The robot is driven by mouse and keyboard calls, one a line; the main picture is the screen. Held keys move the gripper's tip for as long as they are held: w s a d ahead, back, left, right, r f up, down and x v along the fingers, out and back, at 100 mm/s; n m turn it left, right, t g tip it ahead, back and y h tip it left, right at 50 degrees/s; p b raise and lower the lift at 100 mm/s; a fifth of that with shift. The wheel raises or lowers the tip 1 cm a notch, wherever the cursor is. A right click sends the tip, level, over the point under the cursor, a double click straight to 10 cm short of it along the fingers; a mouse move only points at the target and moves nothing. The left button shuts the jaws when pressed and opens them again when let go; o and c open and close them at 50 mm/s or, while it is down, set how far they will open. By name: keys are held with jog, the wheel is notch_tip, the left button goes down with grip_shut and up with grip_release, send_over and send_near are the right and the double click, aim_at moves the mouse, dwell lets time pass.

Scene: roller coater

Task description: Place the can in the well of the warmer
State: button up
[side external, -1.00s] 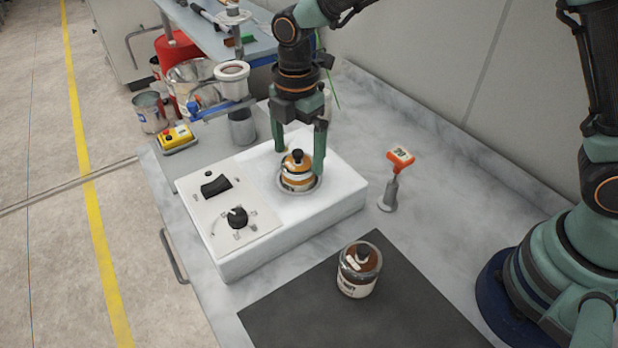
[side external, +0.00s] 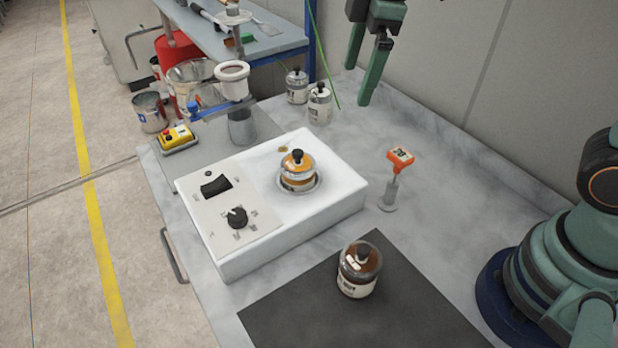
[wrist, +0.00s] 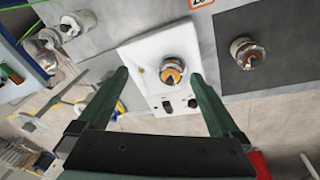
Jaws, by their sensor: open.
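The can (side external: 298,170), with an orange and white body and a black knob on top, stands upright in the round well of the white warmer (side external: 335,205). Its lower part is hidden by the well's rim. In the wrist view the can (wrist: 172,71) shows between my fingers but well beyond them, on the warmer (wrist: 146,52). My gripper (side external: 368,72) is open and empty, raised above the back of the bench and apart from the can. In the wrist view both fingers of my gripper (wrist: 162,82) are spread with nothing between them.
A similar brown-topped jar (side external: 358,270) stands on the dark mat (side external: 300,318). An orange-headed device on a stand (side external: 395,178) is right of the warmer. Two jars (side external: 319,103) stand behind it. A yellow box with a red button (side external: 177,138) lies at the left.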

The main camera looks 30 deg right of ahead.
jog(key=s+d+m+t, duration=0.3)
jog(key=s+d+m, duration=0.5)
jog(key=d+m, duration=0.2)
jog(key=m, duration=0.2)
jog(key=shift+s+d+f+m+h, duration=0.15)
jog(key=shift+s+f+m+h, duration=0.15)
jog(key=shift+m, duration=0.1)
